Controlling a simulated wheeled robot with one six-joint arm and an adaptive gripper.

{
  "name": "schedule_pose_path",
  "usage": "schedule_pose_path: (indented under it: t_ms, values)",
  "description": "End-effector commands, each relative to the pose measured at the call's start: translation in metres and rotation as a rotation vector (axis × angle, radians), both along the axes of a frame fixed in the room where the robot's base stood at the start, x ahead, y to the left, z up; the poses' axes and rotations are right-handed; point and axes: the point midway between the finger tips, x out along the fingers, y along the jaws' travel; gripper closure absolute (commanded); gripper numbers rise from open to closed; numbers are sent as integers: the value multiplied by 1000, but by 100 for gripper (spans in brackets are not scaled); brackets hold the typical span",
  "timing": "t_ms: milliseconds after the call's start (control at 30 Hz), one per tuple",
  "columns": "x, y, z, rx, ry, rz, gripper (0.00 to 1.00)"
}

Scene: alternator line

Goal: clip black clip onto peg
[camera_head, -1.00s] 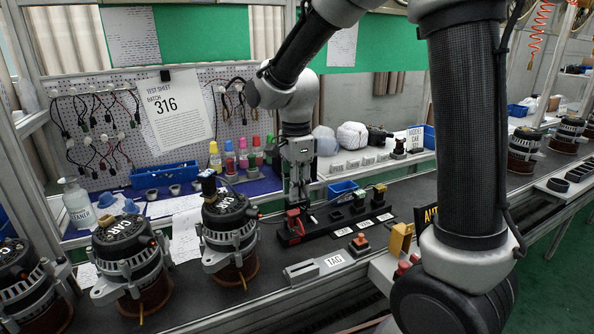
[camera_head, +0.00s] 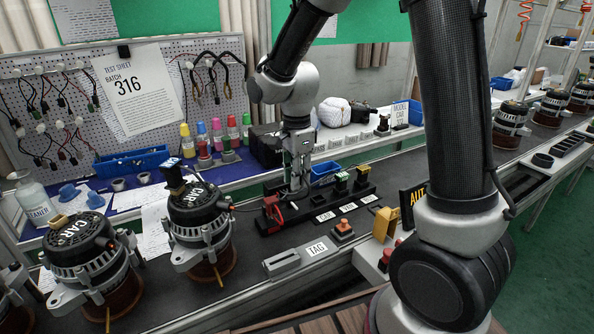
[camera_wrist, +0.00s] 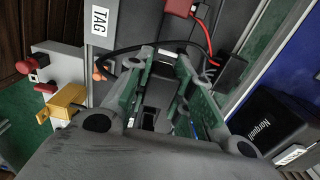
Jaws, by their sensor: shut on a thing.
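My gripper (camera_head: 297,188) points down over the black rack (camera_head: 325,213) on the bench. In the wrist view its green-padded fingers (camera_wrist: 157,105) are closed around a dark piece (camera_wrist: 156,92), which looks like the black clip. A black cable loops beside the fingers. A red clip (camera_head: 272,212) sits at the rack's left end and shows at the top of the wrist view (camera_wrist: 183,8) with a red cable. Green-topped (camera_head: 341,182) and yellow-topped (camera_head: 363,173) connectors stand farther right on the rack. I cannot tell which part is the peg, or whether the held piece touches the rack.
Alternators (camera_head: 200,225) stand left of the rack. A grey TAG block (camera_head: 283,262), an orange button (camera_head: 344,228) and a yellow bracket (camera_head: 385,222) are in front and to the right. A blue bin (camera_head: 325,172) and a black box (camera_head: 264,147) stand behind.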

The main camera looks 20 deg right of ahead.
Motion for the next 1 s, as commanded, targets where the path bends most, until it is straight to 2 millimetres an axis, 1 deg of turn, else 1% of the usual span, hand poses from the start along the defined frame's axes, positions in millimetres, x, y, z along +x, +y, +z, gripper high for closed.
schedule_pose_path:
  t_ms: [200, 400, 600, 1000]
  values:
    - [0, 0, -22, 0, 2, 0, 100]
    - [0, 0, -36, 0, 0, 0, 100]
    - [0, 0, -41, 0, 0, 0, 100]
    - [0, 0, -42, 0, -1, 0, 100]
